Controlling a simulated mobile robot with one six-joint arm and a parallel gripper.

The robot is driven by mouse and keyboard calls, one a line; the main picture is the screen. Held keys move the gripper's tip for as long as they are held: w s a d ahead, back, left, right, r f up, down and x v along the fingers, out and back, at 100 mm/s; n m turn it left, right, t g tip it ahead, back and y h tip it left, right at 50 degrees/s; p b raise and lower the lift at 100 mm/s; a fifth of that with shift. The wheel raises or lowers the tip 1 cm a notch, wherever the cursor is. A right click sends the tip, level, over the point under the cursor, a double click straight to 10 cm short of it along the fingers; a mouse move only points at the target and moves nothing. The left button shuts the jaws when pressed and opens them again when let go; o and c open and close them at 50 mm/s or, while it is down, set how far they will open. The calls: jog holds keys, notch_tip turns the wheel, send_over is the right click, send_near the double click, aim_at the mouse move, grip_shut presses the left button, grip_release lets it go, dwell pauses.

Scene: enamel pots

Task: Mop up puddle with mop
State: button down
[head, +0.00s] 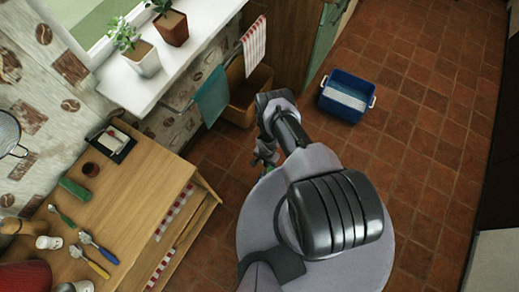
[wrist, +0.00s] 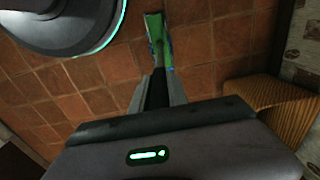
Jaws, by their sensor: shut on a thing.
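My gripper (wrist: 158,88) is shut on a green handle with blue marks (wrist: 157,42), which I take to be part of the mop. It points away from the fingers over the tiled floor. Only this short piece shows clearly. In the head view my gripper (head: 266,152) is low beside the wooden cabinet, partly hidden by my arm. A small green bit shows there. I cannot make out a mop head or a puddle in either view.
A blue tub (head: 346,96) with white handles stands on the red tiles. A wooden bin (head: 247,92) stands under the white sill (head: 165,62). A wooden cabinet (head: 130,200) with utensils on top is at left. The floor at right is clear.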

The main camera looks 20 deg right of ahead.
jog(key=shift+s+d+r, duration=0.15)
jog(key=shift+s, duration=0.1)
jog(key=shift+w+f, duration=0.1)
jog(key=shift+f, duration=0.1)
jog(key=w+a+r+b, duration=0.3)
jog(key=w+a+b, duration=0.3)
jog(key=w+b, duration=0.1)
jog(key=shift+w+a+r+b, duration=0.25)
jog(key=shift+w+b, duration=0.1)
jog(key=shift+w, duration=0.5)
